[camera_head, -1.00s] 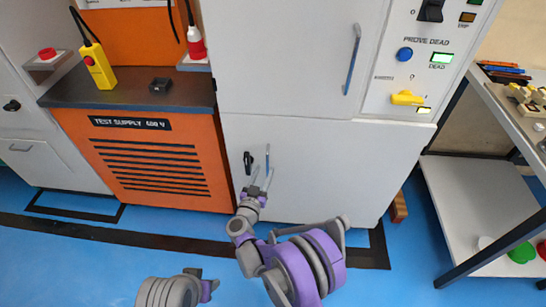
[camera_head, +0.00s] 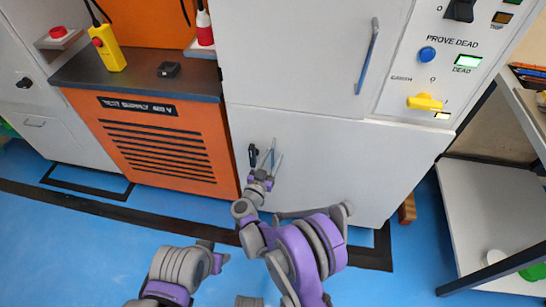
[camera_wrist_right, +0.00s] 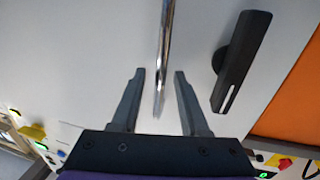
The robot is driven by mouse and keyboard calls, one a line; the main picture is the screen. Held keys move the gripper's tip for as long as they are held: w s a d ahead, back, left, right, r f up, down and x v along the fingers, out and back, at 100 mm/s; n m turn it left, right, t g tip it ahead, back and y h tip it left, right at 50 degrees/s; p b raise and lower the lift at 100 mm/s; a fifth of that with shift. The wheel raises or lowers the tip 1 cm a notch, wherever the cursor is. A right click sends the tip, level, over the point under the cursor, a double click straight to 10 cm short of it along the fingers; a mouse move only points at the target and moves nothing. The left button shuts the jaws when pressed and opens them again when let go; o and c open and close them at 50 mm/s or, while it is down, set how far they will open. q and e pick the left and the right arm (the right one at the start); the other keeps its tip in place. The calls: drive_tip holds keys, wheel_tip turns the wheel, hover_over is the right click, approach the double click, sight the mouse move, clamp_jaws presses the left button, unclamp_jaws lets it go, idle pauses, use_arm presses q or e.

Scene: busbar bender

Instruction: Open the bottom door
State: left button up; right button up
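The bottom door (camera_head: 340,165) is a flat white panel low on the cabinet, and it looks shut. It has a thin metal bar handle (camera_wrist_right: 164,45) near its left edge, with a black turn latch (camera_head: 253,155) beside it. The latch also shows in the right wrist view (camera_wrist_right: 241,62), right of the bar. My right gripper (camera_wrist_right: 159,74) is open at the handle. In the wrist view the bar lies between its two fingertips, with a gap on each side. My left arm shows at the bottom of the head view, but its gripper is not visible.
The upper door (camera_head: 300,50) with its own handle (camera_head: 367,57) is above. An orange test supply unit (camera_head: 165,145) stands left of the door. A shelved trolley (camera_head: 490,215) stands at right. Blue floor is open before the cabinet.

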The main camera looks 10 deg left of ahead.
clamp_jaws()
idle(1.3)
